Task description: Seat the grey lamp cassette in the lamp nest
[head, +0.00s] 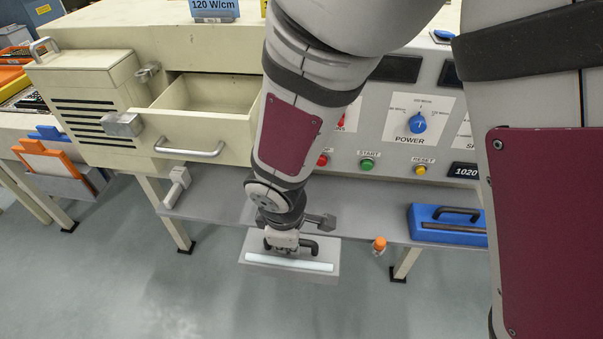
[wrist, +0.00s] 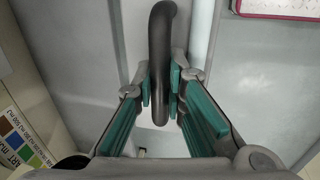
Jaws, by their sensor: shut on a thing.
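The grey lamp cassette (head: 246,258) is a flat grey box with a pale strip along its near side and a black handle. It shows at the front edge of the shelf, overlapping it in the picture; I cannot tell whether it touches the shelf. My gripper (head: 284,243) is shut on the black handle. In the wrist view, the teal finger pads of my gripper (wrist: 160,95) close on both sides of the handle (wrist: 162,35). A cream drawer (head: 205,93) stands open on the machine, its visible inside empty. I cannot make out the lamp nest.
A blue cassette (head: 425,228) with a black handle lies on the grey shelf (head: 350,222) at right. The drawer's handle (head: 188,150) juts out left of my arm. Open floor lies in front.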

